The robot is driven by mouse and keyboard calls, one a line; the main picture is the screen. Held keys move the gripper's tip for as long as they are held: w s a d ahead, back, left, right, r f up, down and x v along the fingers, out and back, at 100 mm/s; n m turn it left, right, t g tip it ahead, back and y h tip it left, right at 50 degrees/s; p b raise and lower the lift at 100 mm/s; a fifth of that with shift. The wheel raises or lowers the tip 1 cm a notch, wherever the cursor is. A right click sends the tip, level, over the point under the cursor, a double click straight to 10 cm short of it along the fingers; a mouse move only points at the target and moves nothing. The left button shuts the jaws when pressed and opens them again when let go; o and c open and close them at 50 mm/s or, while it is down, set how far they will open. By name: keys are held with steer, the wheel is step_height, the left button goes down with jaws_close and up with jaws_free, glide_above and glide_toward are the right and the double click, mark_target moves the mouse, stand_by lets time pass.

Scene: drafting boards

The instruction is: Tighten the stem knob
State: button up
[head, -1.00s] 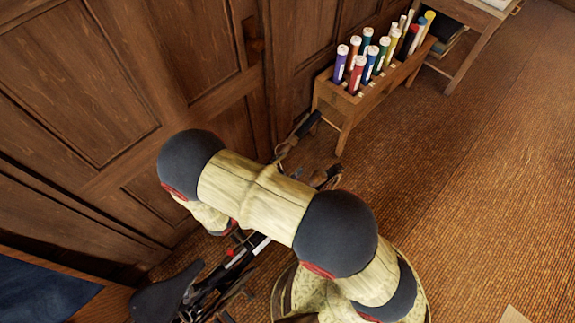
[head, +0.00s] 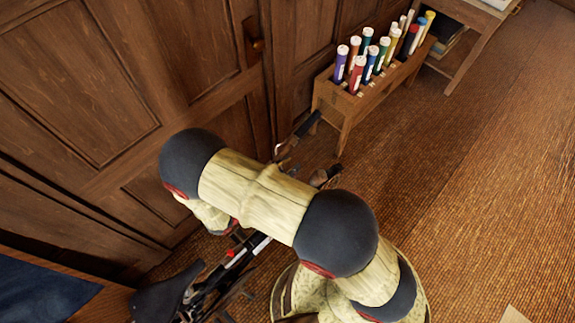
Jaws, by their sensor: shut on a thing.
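A dark bicycle stands between my arm and the panelled door, mostly covered by my arm. Its black saddle (head: 160,300) shows at the lower left, and a black handlebar grip (head: 307,123) sticks out above my arm. A second, brownish end of the handlebar (head: 322,178) shows at the right of my upper link. The stem and its knob are hidden behind my arm. My arm bends down at the left toward the bicycle, and my gripper is hidden below the wrist.
A wooden rack (head: 350,108) with several coloured tubes stands by the wall beyond the grip. A wooden door (head: 80,90) with a handle is close on the left. A small table (head: 478,45) is at the top right.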

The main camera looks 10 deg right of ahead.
jaws_close()
stand_by(0.4)
steer(key=s+a+f+m+g+y, duration=0.1)
steer(key=s+m+g+y, duration=0.2)
steer(key=m+g+y, duration=0.3)
steer(key=s+a+m+g+y, duration=0.1)
steer(key=s+m+g+y, duration=0.2)
steer(key=m+g, duration=1.2)
steer(key=shift+a+f+m+y, duration=0.4)
steer(key=shift+m+y, duration=1.1)
steer(key=shift+m, duration=0.3)
steer(key=shift+f, duration=0.1)
steer(key=o, duration=1)
jaws_free()
steer(key=shift+o, duration=0.3)
